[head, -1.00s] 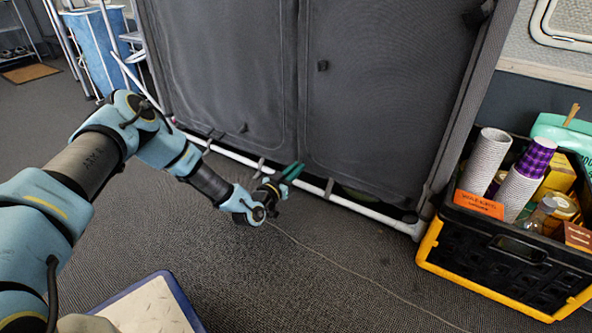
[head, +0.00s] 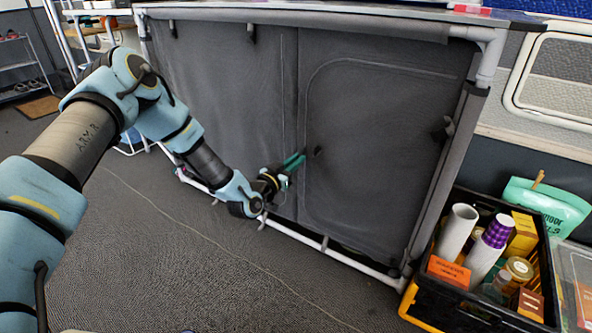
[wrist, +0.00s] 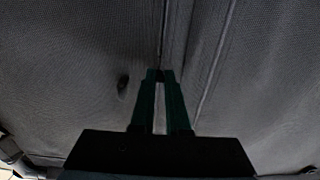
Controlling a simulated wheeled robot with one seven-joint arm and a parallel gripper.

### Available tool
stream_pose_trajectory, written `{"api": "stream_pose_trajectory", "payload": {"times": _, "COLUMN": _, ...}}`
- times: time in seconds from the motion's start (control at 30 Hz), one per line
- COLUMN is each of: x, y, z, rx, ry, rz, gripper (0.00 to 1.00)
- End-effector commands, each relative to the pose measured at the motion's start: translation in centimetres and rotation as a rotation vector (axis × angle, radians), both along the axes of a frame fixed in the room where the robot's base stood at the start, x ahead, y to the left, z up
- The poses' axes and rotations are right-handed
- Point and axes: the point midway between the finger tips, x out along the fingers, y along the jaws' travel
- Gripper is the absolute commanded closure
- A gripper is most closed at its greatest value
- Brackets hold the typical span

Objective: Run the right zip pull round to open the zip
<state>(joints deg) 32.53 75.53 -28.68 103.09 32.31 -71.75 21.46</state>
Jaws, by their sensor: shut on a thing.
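The dark grey fabric cupboard front (head: 400,130) has two panels, and a curved zip line (head: 335,68) outlines the right one. My gripper (head: 303,157) is at the lower left side of that outline, with its green fingers against the fabric. In the wrist view the fingertips (wrist: 160,75) close on a small dark piece, the zip pull, mostly hidden between them. I cannot tell whether the zip gapes below the fingers.
A white pipe frame (head: 350,263) runs along the cupboard's bottom. A black and yellow crate (head: 415,308) with cups and jars stands at right. The grey floor (head: 150,270) in front is clear apart from a thin line.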

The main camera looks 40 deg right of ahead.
Motion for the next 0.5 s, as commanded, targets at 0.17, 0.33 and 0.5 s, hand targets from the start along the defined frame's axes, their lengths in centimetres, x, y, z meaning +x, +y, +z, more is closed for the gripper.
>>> {"api": "stream_pose_trajectory", "payload": {"times": 0.17, "x": 0.0, "y": 0.0, "z": 7.9, "rx": 0.0, "ry": -0.002, "rz": -0.001, "gripper": 1.0}}
{"api": "stream_pose_trajectory", "payload": {"times": 0.33, "x": 0.0, "y": 0.0, "z": 13.9, "rx": 0.0, "ry": -0.002, "rz": 0.0, "gripper": 1.0}}
{"api": "stream_pose_trajectory", "payload": {"times": 0.5, "x": 0.0, "y": 0.0, "z": 19.4, "rx": -0.001, "ry": -0.002, "rz": 0.0, "gripper": 1.0}}
